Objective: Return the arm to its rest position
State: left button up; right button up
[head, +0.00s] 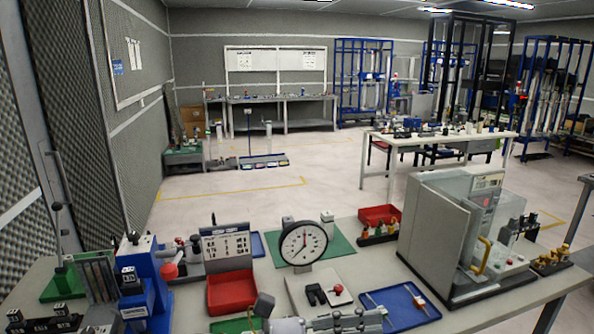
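Neither of my grippers can be made out in the head view, and no arm of mine shows clearly. Whether they are open, shut or holding anything is hidden. A grey metallic piece (340,323) is cut off by the bottom edge of the picture; it looks like a fixture on the table, but I cannot tell for sure.
The near table (385,272) is crowded: a round dial gauge (303,243), a red bin (231,291), a blue tray (400,304), a blue device (147,280) at left and a large grey machine (440,225) at right. Open floor (235,205) lies beyond.

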pick_arm(q)
jog(key=w+a+r+n+t+y, duration=0.35)
jog(key=a+n+t, duration=0.45)
jog(key=n, duration=0.4)
jog(key=w+a+r+n+t+y, duration=0.2)
jog(key=w+a+n+t, duration=0.35)
jog(key=n+t, duration=0.65)
jog(key=s+a+f+n+g+y, duration=0.1)
jog(key=a+f+n+g+y, duration=0.2)
jog(key=a+f+n+y, duration=0.55)
jog(key=a+f+n+g+y, duration=0.2)
jog(key=a+f+n+y, duration=0.45)
jog(key=f+n, duration=0.4)
jog(key=s+a+f+n+g+h, duration=0.1)
jog(key=s+f+n+g, duration=0.2)
jog(key=s+f+g, duration=0.55)
jog(key=s+a+f+n+g+h, duration=0.1)
jog(key=s+f+n+g, duration=0.25)
jog(key=s+f, duration=0.9)
jog(key=s+f+g, duration=0.1)
jog(key=s+f, duration=0.1)
jog(key=f, duration=1)
jog(key=s+f+g, duration=0.1)
jog(key=s+f, duration=0.1)
jog(key=f, duration=0.9)
jog(key=s+a+f+g, duration=0.1)
jog(key=s+a+f, duration=0.2)
jog(key=s+f, duration=1.3)
jog(key=shift+s+f+y, duration=0.35)
jog(key=shift+f, duration=0.1)
